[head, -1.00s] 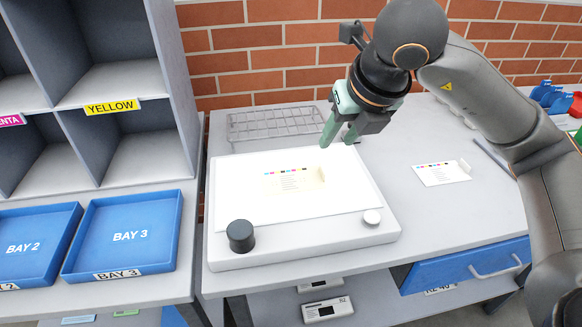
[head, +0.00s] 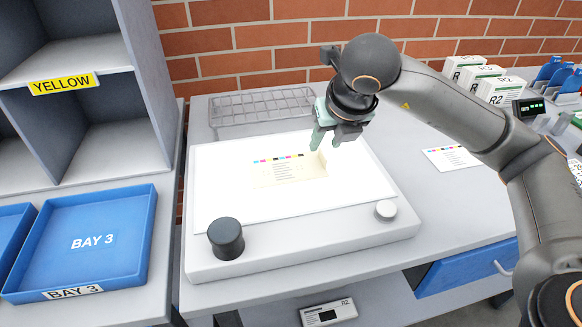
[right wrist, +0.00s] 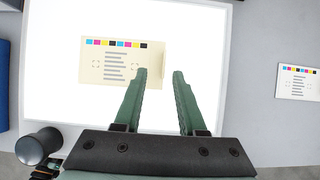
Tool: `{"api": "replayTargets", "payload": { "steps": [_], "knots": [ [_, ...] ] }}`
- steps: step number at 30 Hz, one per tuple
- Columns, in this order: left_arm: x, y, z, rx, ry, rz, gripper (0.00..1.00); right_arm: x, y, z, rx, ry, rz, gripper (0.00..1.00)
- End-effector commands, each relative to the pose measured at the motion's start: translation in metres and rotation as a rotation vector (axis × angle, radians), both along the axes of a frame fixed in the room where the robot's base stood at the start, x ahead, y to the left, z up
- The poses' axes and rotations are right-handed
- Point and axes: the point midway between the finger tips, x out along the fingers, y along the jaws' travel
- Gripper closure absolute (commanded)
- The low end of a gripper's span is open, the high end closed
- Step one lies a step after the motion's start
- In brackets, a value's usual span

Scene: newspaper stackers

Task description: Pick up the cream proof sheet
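The cream proof sheet (head: 286,170) lies flat on the bright white light table (head: 225,204), with a row of coloured patches and lines of print on it. In the right wrist view the sheet (right wrist: 112,66) is ahead and left of the fingers, and its right edge is paler, as if curled up. My right gripper (head: 324,144) is over the back right part of the light table, near the sheet's right edge. My left gripper is not in view.
A black cylinder (head: 226,238) and a white knob (head: 385,210) stand on the light table's front rim. A wire rack (head: 262,108) is behind it. A white sheet (head: 452,158) lies to the right. The blue Bay 3 tray (head: 88,240) is at left.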

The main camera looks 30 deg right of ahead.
Motion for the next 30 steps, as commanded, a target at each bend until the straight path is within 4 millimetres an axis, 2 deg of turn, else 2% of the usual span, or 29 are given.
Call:
{"api": "replayTargets", "payload": {
  "steps": [9, 19, 30],
  "knots": [
    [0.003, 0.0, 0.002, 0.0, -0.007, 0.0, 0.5, 0.018, -0.012, -0.038, 0.001, 0.004, -0.001, 0.6],
    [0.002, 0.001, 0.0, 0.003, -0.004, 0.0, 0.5, 0.022, -0.012, -0.045, 0.001, 0.001, 0.0, 0.6],
    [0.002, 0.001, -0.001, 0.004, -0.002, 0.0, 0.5, 0.022, -0.012, -0.045, 0.001, 0.001, 0.0, 1.0]
  ]
}}
